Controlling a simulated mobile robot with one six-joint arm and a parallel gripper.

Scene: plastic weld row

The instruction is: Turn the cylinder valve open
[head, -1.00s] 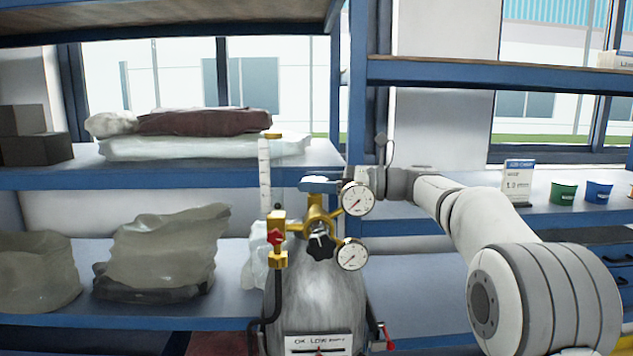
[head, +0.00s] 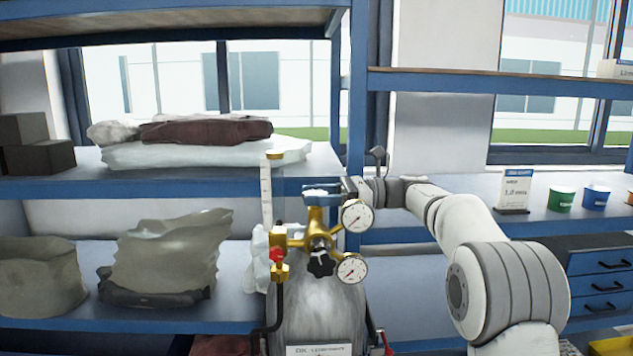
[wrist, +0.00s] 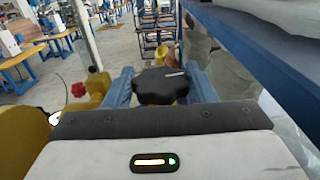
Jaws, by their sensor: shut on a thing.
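The black valve knob (wrist: 160,87) of the cylinder, with one pale mark on its top, sits between the two blue fingers of my gripper (wrist: 159,71) in the wrist view. The fingers are closed on its sides. In the head view my gripper (head: 322,191) is at the top of the brass valve (head: 317,222), reaching in from the right, and hides the knob. The grey cylinder (head: 318,315) stands upright below. How far the valve is turned cannot be told.
Two round gauges (head: 357,216), a black regulator knob (head: 320,262), a red knob (head: 277,254) and a clear flow tube (head: 266,195) are close around the valve. A blue shelf (head: 170,187) with bags stands behind. Small tubs (head: 562,200) are at the right.

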